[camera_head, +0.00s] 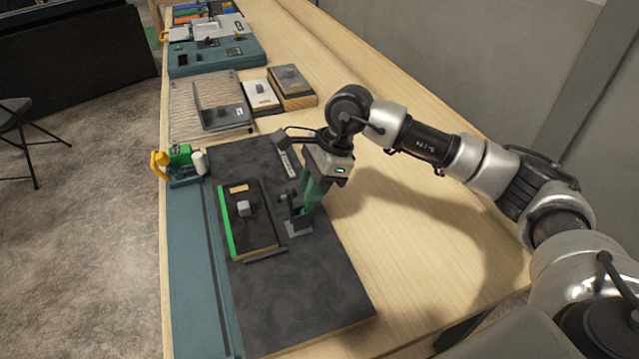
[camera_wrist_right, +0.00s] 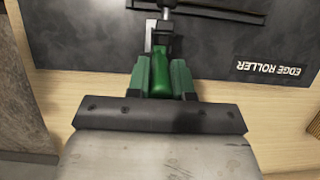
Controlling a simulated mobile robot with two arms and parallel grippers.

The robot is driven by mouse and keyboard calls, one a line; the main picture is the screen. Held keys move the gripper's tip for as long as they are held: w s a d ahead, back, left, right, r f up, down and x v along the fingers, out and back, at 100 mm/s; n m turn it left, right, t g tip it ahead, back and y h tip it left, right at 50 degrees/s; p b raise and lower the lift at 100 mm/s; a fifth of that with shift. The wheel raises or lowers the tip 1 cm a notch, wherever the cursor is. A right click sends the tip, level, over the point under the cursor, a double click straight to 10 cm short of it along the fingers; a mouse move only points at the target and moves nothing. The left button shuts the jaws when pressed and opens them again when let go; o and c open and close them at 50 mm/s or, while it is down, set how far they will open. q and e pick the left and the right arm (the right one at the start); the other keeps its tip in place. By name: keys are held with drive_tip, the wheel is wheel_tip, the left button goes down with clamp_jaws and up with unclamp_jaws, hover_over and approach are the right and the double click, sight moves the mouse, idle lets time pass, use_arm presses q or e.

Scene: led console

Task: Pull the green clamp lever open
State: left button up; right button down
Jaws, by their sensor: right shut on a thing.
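The green clamp lever (camera_wrist_right: 158,80) shows in the right wrist view, between the two green fingers of my right gripper (camera_wrist_right: 161,75). The gripper is shut on it. The lever joins a dark metal clamp (camera_wrist_right: 160,38) on the dark board. In the head view my right gripper (camera_head: 313,190) reaches down to the clamp (camera_head: 296,219), and its fingers mostly hide the lever. The clamp stands beside a dark block with a green edge (camera_head: 247,222). My left gripper is not in view.
The dark board (camera_head: 310,295) lies on a long wooden table (camera_head: 400,240). A small green and yellow device (camera_head: 180,160) stands at the left edge. Wooden blocks (camera_head: 291,85), a grey bracket (camera_head: 220,112) and a teal console (camera_head: 215,57) lie farther back. Bare table is to the right.

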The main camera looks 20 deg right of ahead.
drive_tip(key=shift+a+h, duration=0.2)
drive_tip(key=shift+h, duration=0.2)
drive_tip(key=c, duration=1)
unclamp_jaws()
drive_tip(key=shift+a, duration=0.15)
drive_tip(key=shift+r, duration=0.1)
drive_tip(key=b+v, duration=0.2)
drive_tip(key=v, duration=0.8)
drive_tip(key=shift+r, duration=0.35)
drive_tip(key=shift+w, duration=0.1)
